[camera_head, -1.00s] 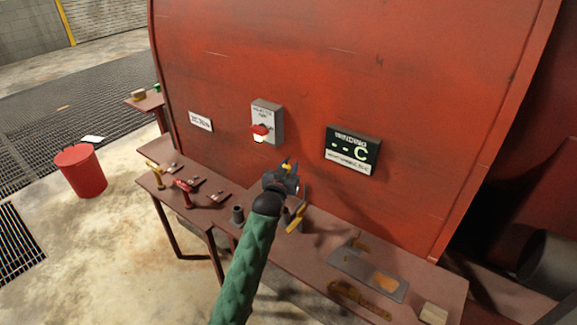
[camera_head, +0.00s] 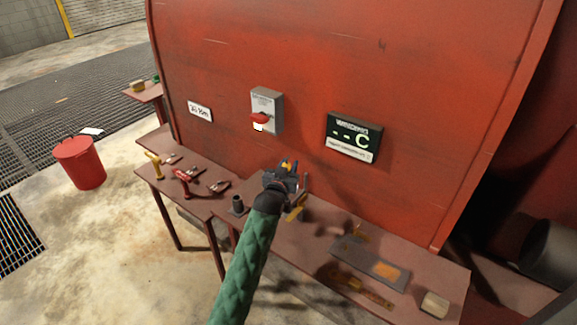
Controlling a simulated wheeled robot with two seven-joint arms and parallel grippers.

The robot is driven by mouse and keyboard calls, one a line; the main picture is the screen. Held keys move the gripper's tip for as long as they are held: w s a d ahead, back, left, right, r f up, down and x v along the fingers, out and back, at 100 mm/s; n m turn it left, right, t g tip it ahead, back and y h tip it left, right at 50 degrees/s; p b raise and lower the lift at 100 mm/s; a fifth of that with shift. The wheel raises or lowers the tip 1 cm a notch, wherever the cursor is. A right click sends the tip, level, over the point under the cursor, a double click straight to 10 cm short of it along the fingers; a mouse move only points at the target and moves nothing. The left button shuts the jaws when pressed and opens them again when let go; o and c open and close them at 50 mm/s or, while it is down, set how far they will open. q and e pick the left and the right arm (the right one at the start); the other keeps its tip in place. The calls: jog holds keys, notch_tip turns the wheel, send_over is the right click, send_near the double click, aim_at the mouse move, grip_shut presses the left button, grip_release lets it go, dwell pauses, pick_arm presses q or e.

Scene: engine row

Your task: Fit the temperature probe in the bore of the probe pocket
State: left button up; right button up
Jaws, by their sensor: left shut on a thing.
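My left gripper (camera_head: 286,166) is above the back of the workbench, in front of the red machine wall. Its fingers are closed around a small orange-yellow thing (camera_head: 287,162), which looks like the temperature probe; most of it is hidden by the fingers. A short dark upright cylinder (camera_head: 237,205) stands on the bench left of my wrist; it may be the probe pocket, but its bore is too small to make out. The winding display (camera_head: 353,137) on the wall shows dashes and a C. My right gripper is not in view.
The bench (camera_head: 285,240) also holds a grey tray (camera_head: 360,258), a pale block (camera_head: 434,304) and a yellow-handled tool (camera_head: 297,210) close by my wrist. A red-handled tool (camera_head: 184,180) lies farther left. A switch box (camera_head: 266,108) is on the wall. A red bucket (camera_head: 79,162) stands on the floor.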

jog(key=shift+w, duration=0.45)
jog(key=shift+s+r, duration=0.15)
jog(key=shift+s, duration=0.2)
pick_arm(q)
jog(key=shift+p, duration=0.3)
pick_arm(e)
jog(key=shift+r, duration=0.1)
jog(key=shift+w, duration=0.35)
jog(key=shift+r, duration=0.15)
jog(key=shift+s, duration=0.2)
pick_arm(q)
jog(key=shift+f, duration=0.1)
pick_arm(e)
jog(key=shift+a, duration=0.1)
